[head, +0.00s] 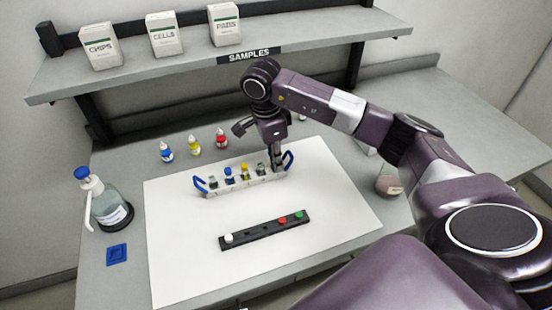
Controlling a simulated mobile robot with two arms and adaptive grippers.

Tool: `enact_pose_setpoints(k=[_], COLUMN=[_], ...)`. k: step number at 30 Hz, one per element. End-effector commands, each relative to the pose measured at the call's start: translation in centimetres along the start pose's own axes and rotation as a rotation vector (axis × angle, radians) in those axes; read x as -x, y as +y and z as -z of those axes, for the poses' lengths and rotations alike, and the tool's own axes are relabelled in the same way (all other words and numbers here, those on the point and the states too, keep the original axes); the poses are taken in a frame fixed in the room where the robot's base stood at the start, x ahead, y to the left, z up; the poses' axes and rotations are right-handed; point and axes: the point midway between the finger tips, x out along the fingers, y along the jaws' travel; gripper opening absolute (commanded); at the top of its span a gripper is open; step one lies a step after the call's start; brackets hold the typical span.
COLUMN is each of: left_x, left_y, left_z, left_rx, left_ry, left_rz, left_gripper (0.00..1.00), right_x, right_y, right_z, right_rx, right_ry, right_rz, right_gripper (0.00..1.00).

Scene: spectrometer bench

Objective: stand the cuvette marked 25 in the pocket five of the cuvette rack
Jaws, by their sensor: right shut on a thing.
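The cuvette rack (240,185) is a pale holder with blue handles on the white mat. My right gripper (277,166) points down at the rack's right end, close to the right blue handle. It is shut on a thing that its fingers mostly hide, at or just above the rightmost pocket. I cannot read a 25 on any cuvette, nor tell whether the held thing is seated. My left gripper is not in view.
A black strip holder (258,232) with white, red and green caps lies in front of the rack. Small dropper bottles (194,146) stand behind. A wash bottle (108,205) is at left, a beaker (388,184) at right. A shelf (180,62) overhangs the back.

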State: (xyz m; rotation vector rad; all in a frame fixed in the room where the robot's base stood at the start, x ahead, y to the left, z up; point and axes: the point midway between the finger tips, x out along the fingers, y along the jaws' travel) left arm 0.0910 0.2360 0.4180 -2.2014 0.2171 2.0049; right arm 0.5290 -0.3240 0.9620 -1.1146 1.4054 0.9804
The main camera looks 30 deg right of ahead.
Motion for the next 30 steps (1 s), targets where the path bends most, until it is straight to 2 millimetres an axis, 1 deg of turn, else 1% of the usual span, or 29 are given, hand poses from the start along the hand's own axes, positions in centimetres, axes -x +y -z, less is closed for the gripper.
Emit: enact_pose_setpoints(k=[4,5,9,20,21,23,26,29,30], left_x=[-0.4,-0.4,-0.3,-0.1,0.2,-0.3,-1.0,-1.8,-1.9], left_y=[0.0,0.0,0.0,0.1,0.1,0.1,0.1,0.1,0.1], left_z=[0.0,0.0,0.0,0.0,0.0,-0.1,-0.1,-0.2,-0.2], left_rx=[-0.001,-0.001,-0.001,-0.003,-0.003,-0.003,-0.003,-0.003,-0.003], left_ry=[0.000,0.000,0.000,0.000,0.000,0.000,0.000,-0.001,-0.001], left_rz=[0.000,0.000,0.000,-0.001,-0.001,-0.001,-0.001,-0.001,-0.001], left_gripper=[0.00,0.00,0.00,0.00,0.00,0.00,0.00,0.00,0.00], right_x=[-0.4,-0.4,-0.3,-0.1,0.2,0.5,2.1,4.4,5.5], right_y=[0.0,0.0,0.0,0.0,0.0,-0.1,-0.1,-0.2,-0.2], right_z=[0.0,0.0,0.0,0.0,0.1,0.0,0.0,-0.1,-0.1], right_rx=[0.000,0.000,0.000,0.000,0.000,0.000,0.000,0.000,0.000], right_ry=[0.001,0.001,0.001,0.001,0.000,0.000,-0.001,-0.001,-0.002], right_rz=[0.000,0.000,0.000,-0.001,-0.001,0.002,0.005,0.007,0.007], right_gripper=[0.01,0.12,0.27,0.28,0.28,0.28,0.28,0.28,0.28])
